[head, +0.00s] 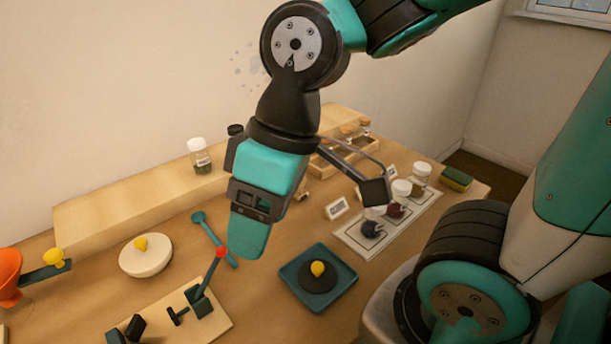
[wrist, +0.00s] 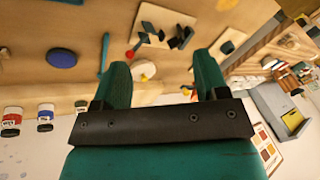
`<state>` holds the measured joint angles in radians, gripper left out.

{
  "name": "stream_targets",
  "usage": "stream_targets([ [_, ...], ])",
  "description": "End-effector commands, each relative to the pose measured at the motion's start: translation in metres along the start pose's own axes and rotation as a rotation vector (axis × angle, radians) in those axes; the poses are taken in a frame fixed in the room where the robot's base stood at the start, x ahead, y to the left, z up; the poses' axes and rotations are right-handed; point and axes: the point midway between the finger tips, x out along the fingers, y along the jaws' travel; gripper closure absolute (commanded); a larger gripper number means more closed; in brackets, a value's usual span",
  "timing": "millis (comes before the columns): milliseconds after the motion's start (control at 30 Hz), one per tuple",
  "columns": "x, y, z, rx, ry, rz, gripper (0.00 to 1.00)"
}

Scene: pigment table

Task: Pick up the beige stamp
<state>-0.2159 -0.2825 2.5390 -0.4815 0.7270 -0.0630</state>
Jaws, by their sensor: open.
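The beige stamp (head: 146,262) is a pale round disc with a yellow knob on top. It stands on the wooden table left of my gripper (head: 250,240) in the head view. My gripper points down above the table, apart from the stamp, and one finger hides the other there. In the wrist view the two fingers of my gripper (wrist: 160,72) are apart with nothing held. The beige stamp (wrist: 143,72) shows beyond them, in the gap between the fingertips.
A dark stamp with a yellow knob (head: 317,269) sits in a teal tray (head: 291,277). A wooden board (head: 219,318) holds a lever with a red ball (head: 221,252). A teal spoon-like tool (head: 209,232) lies beside the beige stamp. An orange funnel-shaped thing (head: 9,270) stands far left.

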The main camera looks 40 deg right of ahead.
Motion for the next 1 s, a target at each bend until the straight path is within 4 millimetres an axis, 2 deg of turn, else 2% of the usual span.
stream_targets([
  [67,-0.003,0.029,-0.013,-0.008,0.020,0.015,0.33],
  [133,-0.007,0.066,-0.023,-0.030,0.043,0.036,0.33],
  [233,-0.017,0.131,-0.029,-0.073,0.079,0.077,0.33],
  [300,-0.025,0.177,-0.023,-0.106,0.100,0.109,0.33],
  [400,-0.035,0.235,-0.005,-0.150,0.120,0.153,0.33],
  [500,-0.042,0.276,0.015,-0.187,0.131,0.190,0.33],
  [600,-0.046,0.299,0.029,-0.214,0.135,0.211,0.33],
  [733,-0.036,0.310,0.033,-0.231,0.135,0.218,0.33],
  [1000,0.022,0.320,0.022,-0.236,0.132,0.214,0.33],
])
